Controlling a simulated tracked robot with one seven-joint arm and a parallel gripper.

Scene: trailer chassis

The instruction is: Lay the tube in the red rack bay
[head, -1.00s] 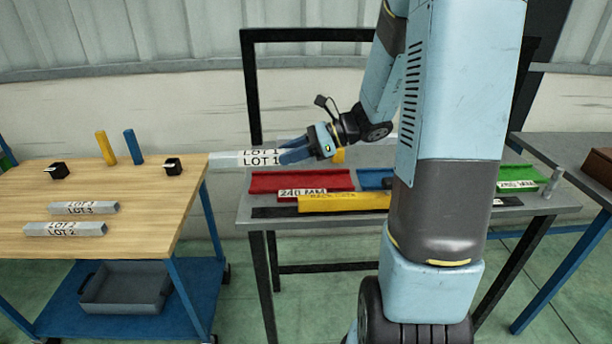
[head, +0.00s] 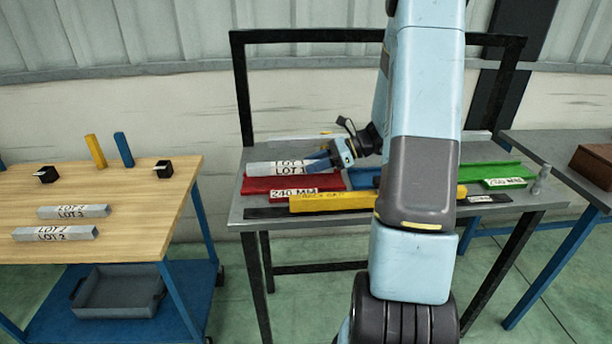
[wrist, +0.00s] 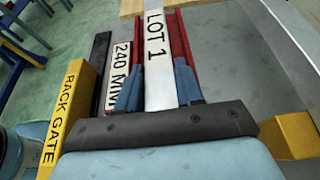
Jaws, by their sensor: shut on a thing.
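My gripper (head: 325,160) is shut on a grey square tube (head: 262,168) labelled LOT 1. The tube points left from the gripper, over the red rack bay (head: 257,187) on the grey table. In the wrist view, the tube (wrist: 156,70) lies between the two blue fingers and runs lengthwise along the red bay (wrist: 181,55), whose walls show on both sides of it. I cannot tell whether the tube touches the bay floor. A label reading 240 MM (wrist: 119,65) sits beside the bay.
A yellow bar marked RACK GATE (head: 345,200) lies along the front of the bays. A blue bay (head: 362,178) and a green bay (head: 485,173) are to the right. Tubes marked LOT 3 (head: 73,211) and LOT 2 (head: 56,234) lie on the wooden table at left.

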